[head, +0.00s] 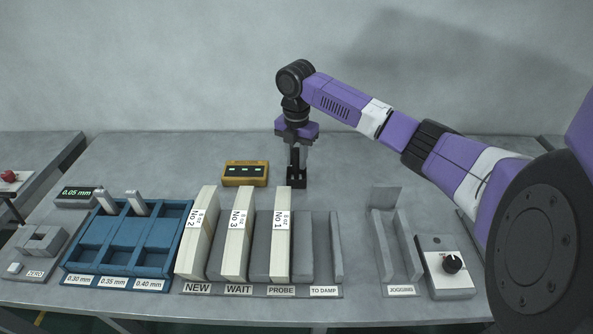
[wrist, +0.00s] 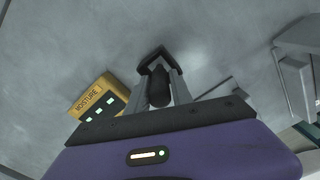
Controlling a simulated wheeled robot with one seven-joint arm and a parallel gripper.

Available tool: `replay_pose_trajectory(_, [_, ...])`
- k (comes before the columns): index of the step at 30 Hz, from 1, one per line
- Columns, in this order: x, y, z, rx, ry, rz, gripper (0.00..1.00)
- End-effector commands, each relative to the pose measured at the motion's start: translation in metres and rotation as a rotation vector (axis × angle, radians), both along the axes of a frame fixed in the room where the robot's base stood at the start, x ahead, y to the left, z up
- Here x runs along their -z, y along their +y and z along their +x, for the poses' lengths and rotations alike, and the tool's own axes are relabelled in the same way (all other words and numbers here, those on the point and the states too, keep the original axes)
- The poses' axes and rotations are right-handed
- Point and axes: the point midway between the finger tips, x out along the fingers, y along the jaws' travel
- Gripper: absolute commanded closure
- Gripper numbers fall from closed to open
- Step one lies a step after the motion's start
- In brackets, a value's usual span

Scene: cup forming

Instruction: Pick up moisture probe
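The moisture meter is a yellow box (head: 245,173) with green lights, standing at the back of the table. It also shows in the wrist view (wrist: 98,98) with the word MOISTURE on it. My gripper (head: 297,178) points down just right of the box, low over the table. In the wrist view my grey fingers (wrist: 162,82) stand on either side of a dark rounded piece (wrist: 159,92), which looks like the moisture probe. A dark angular piece lies at their far end. I cannot tell whether the fingers touch the probe.
In front stand a grey rack (head: 258,265) with cream carton stacks marked No 2, No 3 and No 1, and a blue tray (head: 165,240) to the left. A jogging stand (head: 388,262) and a knob box (head: 447,284) are at right. Table behind the jogging stand is clear.

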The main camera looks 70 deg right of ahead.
Motion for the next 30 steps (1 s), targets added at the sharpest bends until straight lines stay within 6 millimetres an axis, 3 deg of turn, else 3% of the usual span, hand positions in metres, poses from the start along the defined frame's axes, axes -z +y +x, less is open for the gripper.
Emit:
replay_pose_trajectory(1, [0.000,0.000,0.000,0.000,0.000,0.000,0.85])
replay_pose_trajectory(3, [0.000,0.000,0.000,0.000,0.000,0.000,0.98])
replay_pose_trajectory(4, [0.000,0.000,0.000,0.000,0.000,0.000,1.00])
replay_pose_trajectory(16, [-0.009,0.000,0.001,0.000,-0.003,-0.001,1.00])
replay_pose_trajectory(30, [-0.088,-0.001,0.001,0.000,-0.002,-0.002,1.00])
